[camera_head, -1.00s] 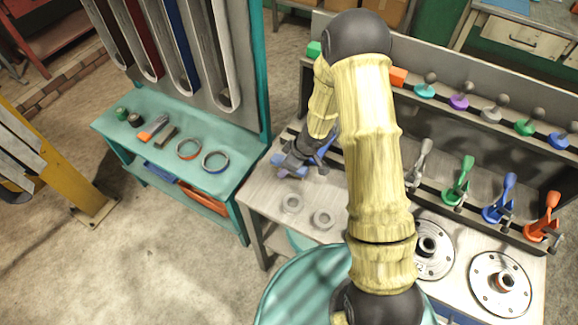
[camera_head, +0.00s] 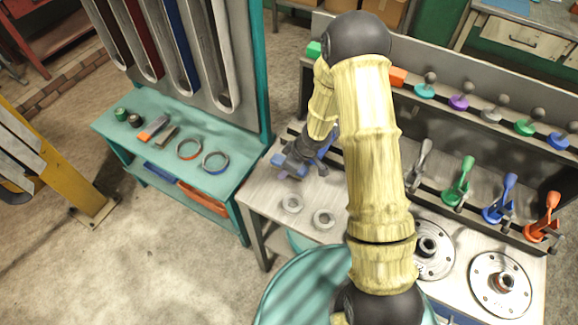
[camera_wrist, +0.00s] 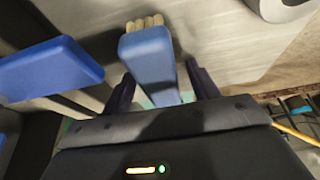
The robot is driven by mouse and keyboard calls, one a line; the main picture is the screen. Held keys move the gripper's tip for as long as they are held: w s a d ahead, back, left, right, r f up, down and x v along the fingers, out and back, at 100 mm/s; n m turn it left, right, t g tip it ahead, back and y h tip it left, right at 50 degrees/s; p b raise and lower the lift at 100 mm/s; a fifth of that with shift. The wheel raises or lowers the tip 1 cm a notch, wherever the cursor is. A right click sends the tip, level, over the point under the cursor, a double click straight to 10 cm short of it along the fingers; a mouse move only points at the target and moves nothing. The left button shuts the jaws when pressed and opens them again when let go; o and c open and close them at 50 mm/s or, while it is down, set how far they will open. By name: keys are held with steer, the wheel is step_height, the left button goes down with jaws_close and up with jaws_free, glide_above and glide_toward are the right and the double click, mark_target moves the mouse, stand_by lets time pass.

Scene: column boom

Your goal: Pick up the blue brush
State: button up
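The blue brush (camera_wrist: 150,58) shows in the wrist view as a blue block with pale bristle tufts at its far end. It lies between the two dark fingers of my gripper (camera_wrist: 163,88). The fingers are apart, with a visible gap between the brush and the right finger. The brush's near end is partly hidden by my gripper. In the head view my gripper (camera_head: 296,158) is low over the left part of the grey workbench, and the brush is mostly hidden there.
A blue clamp handle (camera_wrist: 50,70) is close on the left in the wrist view. Clamps (camera_head: 458,180) and flanged discs (camera_head: 500,284) stand to the right. A teal bench (camera_head: 225,185) is at left.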

steer(key=c, duration=1)
steer(key=shift+r, duration=0.15)
step_height(320, 180, up, 10)
steer(key=p, duration=0.7)
steer(key=shift+r, duration=0.15)
steer(key=shift+o, duration=0.7)
